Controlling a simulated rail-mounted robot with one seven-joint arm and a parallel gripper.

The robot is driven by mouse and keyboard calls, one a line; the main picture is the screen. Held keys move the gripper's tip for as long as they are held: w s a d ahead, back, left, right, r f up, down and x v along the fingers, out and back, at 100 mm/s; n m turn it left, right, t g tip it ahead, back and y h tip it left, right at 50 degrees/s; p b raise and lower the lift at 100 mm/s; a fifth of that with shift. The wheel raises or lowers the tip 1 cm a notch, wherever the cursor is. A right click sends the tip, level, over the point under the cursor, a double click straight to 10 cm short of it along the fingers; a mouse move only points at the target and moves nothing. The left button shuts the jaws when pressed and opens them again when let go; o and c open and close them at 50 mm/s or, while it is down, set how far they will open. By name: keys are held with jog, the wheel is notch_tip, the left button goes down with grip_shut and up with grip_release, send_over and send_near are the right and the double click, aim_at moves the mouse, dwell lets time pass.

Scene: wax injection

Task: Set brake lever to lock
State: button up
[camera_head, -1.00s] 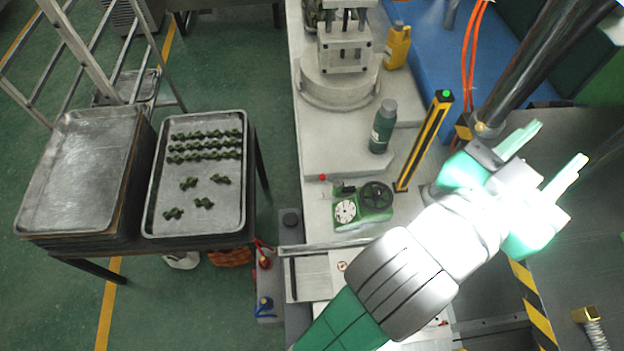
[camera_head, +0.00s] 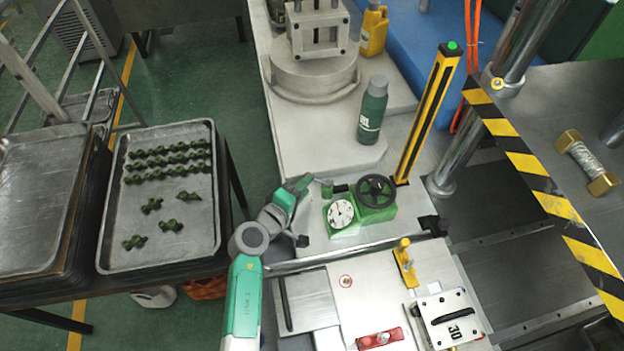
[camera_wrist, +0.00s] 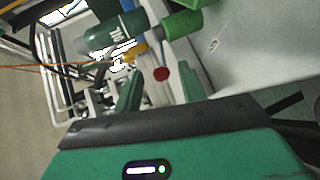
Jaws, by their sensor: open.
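A red round knob (camera_wrist: 161,74) shows in the wrist view, between and beyond my two green fingertips; I take it for the end of the brake lever. My gripper (camera_wrist: 158,88) is open, with a gap between the fingers and nothing held. In the head view my gripper (camera_head: 298,186) is at the left edge of the machine top, left of the green gauge unit (camera_head: 362,204) with its dial and black handwheel. The knob is hidden behind my gripper there. The lever's shaft is not clear in either view.
A green bottle (camera_head: 372,110) stands behind the gauge unit, and a yellow-black post (camera_head: 428,112) rises to its right. A yellow toggle clamp (camera_head: 404,266) and a plate mould (camera_head: 450,318) are in front. A metal tray (camera_head: 158,255) of green parts is on the left.

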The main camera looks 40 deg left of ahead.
aim_at(315, 180)
jog(key=b+x, duration=0.1)
jog(key=x, duration=0.4)
jog(key=shift+w, duration=0.1)
grip_shut()
jog(key=y+p, duration=0.1)
jog(key=n+y+p, duration=0.1)
jog(key=p, duration=0.1)
jog(key=d+r+n+y+p, duration=0.1)
jog(key=p, duration=0.1)
jog(key=shift+s+g, duration=0.3)
jog(key=shift+g, duration=0.1)
jog(key=n+g+y+p, duration=0.1)
jog(key=n+y+p, duration=0.1)
jog(key=p, duration=0.1)
jog(key=shift+s+d, duration=0.1)
jog(key=shift+s, duration=0.05)
jog(key=shift+s+f+n+g+y+p, duration=0.15)
jog(key=shift+f+n+g+y+p, duration=0.3)
jog(key=shift+n+y+p, duration=0.2)
